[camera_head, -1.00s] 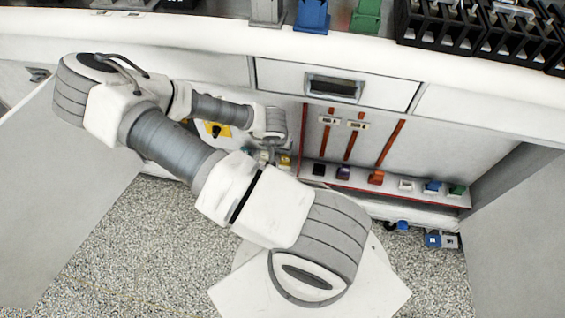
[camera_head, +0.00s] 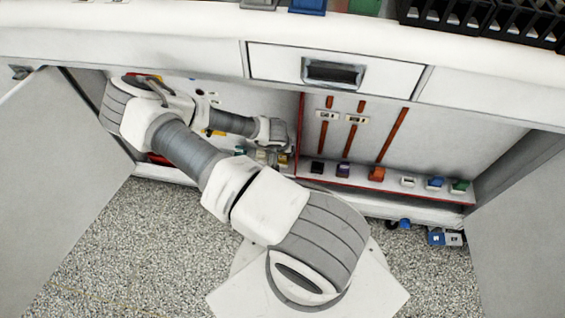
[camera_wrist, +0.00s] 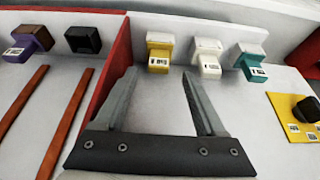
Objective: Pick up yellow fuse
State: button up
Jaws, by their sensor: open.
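The yellow fuse (camera_wrist: 158,55) sits in the row on the cabinet ledge, just beside the red divider, and shows small in the head view (camera_head: 283,160). A white fuse (camera_wrist: 207,58) and a teal fuse (camera_wrist: 249,62) sit to its right in the wrist view. My gripper (camera_wrist: 160,73) is open and empty. In the wrist view, the yellow fuse appears between and just beyond the fingertips; I cannot tell the remaining depth. In the head view my wrist is over this part of the row, and the fingers cannot be made out.
The red divider (camera_wrist: 112,72) stands close to my left finger in the wrist view. Beyond it are a black fuse (camera_wrist: 83,40) and a purple fuse (camera_wrist: 28,42). A yellow plate with a black knob (camera_wrist: 305,111) is at right. A drawer (camera_head: 333,72) overhangs the cabinet opening.

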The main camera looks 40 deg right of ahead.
aim_at(283, 155)
jog(key=b+x, duration=0.2)
jog(key=x, duration=0.3)
jog(key=shift+s, duration=0.15)
grip_shut()
